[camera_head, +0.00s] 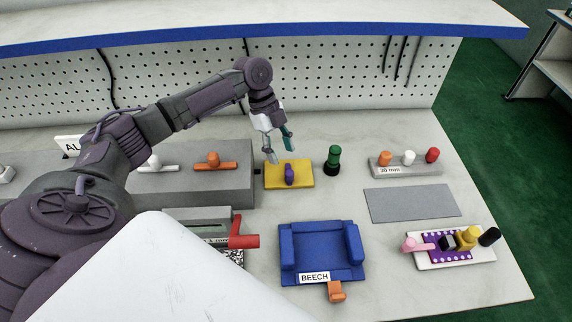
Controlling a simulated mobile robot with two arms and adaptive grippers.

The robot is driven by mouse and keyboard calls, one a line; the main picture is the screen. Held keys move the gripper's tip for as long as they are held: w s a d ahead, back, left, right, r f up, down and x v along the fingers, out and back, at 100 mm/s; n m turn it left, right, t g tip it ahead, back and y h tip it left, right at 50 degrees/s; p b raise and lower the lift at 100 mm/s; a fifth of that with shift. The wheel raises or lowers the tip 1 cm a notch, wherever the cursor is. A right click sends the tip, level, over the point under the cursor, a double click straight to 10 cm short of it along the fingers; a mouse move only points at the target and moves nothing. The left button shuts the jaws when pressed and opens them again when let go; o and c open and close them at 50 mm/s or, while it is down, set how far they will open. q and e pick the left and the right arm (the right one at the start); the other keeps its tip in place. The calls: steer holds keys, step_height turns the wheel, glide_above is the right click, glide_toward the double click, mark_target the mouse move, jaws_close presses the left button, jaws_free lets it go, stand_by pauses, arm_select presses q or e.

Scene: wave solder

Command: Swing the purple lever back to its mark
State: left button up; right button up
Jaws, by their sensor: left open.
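The purple lever (290,174) stands on a yellow plate (304,180) at the middle of the bench. It is a small dark purple piece near the plate's centre. Its mark is too small to make out. My left gripper (281,152) is open and empty, with its fingers pointing down just above and behind the lever. I cannot tell whether a fingertip touches anything. My right gripper is not in view.
A green-topped knob (333,160) stands just right of the plate. A grey box (195,185) with white and orange handles is to the left. A blue fixture (322,252) labelled BEECH and a red handle (243,241) are in front. A grey mat (411,203) lies clear at the right.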

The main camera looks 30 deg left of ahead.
arm_select(q)
steer(key=shift+v, duration=2)
steer(key=shift+d+f, duration=0.1)
